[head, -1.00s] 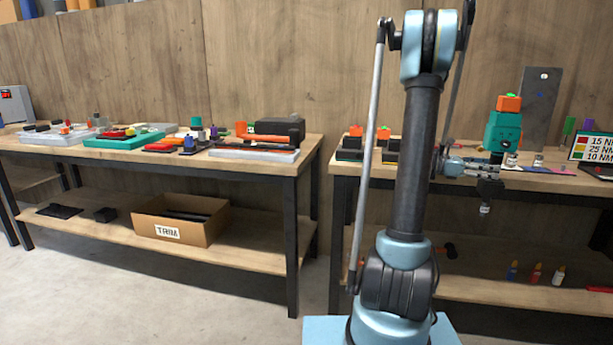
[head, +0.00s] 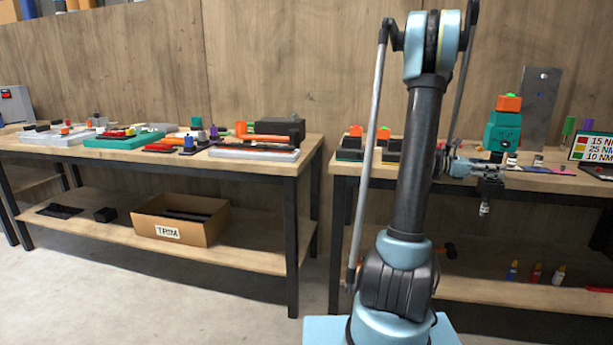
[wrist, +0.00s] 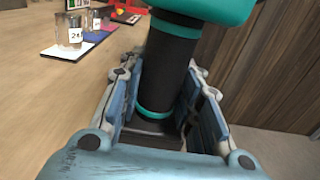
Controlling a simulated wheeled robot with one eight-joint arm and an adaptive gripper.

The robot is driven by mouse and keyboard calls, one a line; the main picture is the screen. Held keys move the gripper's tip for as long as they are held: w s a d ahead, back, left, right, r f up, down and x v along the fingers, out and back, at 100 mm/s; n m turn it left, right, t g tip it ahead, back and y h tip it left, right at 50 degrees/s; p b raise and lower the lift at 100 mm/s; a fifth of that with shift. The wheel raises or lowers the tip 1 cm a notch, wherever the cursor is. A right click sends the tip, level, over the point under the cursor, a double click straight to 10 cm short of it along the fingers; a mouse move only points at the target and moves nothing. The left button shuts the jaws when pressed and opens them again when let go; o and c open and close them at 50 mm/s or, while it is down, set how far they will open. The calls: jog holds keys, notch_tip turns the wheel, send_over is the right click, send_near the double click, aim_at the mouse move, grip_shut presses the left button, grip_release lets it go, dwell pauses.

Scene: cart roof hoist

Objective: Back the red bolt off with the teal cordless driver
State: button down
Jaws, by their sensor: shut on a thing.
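The teal cordless driver (head: 502,132) is above the right bench, with an orange block on top. In the wrist view its black grip (wrist: 166,72) runs between my fingers, with teal bands above and below. My gripper (wrist: 163,98) is shut around that grip; in the head view my gripper (head: 488,182) shows small beside the bench's front edge. A silver tip hangs below it; I cannot tell which part it belongs to. I cannot make out the red bolt in either view.
The right bench (head: 560,184) carries small labelled jars (wrist: 69,31), a torque screen (head: 592,148) and an upright grey plate (head: 540,105). The left bench (head: 305,160) is crowded with trays and parts. A TRIM box (head: 190,232) sits on its lower shelf.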

aim_at(501, 135)
jog(key=shift+r, duration=5.75)
